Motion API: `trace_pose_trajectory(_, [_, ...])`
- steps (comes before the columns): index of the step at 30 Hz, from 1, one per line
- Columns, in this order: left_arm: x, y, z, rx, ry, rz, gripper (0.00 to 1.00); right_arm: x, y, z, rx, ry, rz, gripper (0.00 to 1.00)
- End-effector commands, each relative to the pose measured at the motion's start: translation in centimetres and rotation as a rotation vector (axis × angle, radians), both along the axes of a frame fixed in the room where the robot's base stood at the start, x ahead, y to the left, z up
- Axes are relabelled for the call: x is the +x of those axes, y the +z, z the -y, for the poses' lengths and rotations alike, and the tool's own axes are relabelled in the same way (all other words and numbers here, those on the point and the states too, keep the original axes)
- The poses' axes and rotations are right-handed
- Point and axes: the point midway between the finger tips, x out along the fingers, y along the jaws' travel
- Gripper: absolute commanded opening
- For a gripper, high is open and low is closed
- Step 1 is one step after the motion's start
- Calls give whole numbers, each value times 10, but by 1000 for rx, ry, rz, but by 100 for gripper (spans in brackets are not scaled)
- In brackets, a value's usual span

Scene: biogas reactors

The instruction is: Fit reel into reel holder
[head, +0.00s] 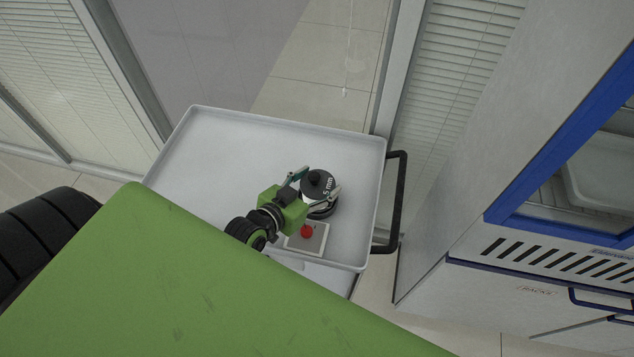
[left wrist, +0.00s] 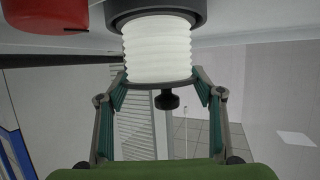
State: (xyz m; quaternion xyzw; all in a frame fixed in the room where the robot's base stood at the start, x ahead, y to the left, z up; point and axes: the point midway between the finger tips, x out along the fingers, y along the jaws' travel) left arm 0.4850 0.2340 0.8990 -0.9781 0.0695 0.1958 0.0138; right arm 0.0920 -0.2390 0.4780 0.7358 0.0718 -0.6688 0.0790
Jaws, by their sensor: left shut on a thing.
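A dark reel (head: 327,186) marked "5 mm", with a black knob on top, stands near the right end of the light grey trolley tray. In the left wrist view it shows as a white ribbed body (left wrist: 157,52) with a dark flange and a small black knob. My left gripper (head: 317,183) is shut on the reel, one finger on each side; its fingers also show in the left wrist view (left wrist: 160,85). I cannot make out a separate reel holder. My right gripper is not in view.
A red button (head: 306,231) on a pale plate sits beside the reel; red also shows in the left wrist view (left wrist: 45,14). The raised-rim tray (head: 225,150) is clear on its left. A black handle (head: 401,200) and a blue-framed cabinet (head: 545,175) are at right.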

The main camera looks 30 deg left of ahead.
Motion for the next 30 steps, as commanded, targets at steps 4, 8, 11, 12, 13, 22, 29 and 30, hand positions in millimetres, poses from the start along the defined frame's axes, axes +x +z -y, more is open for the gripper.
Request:
trace_pose_trajectory(4, [1, -5, 0, 2, 0, 5, 34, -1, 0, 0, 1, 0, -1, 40])
trace_pose_trajectory(8, [1, -4, 0, 2, 0, 5, 34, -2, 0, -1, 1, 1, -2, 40])
trace_pose_trajectory(11, [1, -6, 0, 2, 0, 5, 34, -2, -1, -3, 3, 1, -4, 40])
trace_pose_trajectory(12, [1, -7, 0, 2, 0, 5, 34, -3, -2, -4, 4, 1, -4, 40])
trace_pose_trajectory(13, [1, -8, 0, 2, 0, 5, 34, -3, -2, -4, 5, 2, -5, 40])
trace_pose_trajectory(22, [0, -11, 0, 2, 0, 3, 78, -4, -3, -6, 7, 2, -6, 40])
trace_pose_trajectory(29, [0, -10, 0, 1, 1, 3, 78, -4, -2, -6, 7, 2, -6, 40])
trace_pose_trajectory(30, [0, -8, 0, 1, 1, 3, 78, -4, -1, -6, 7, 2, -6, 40])
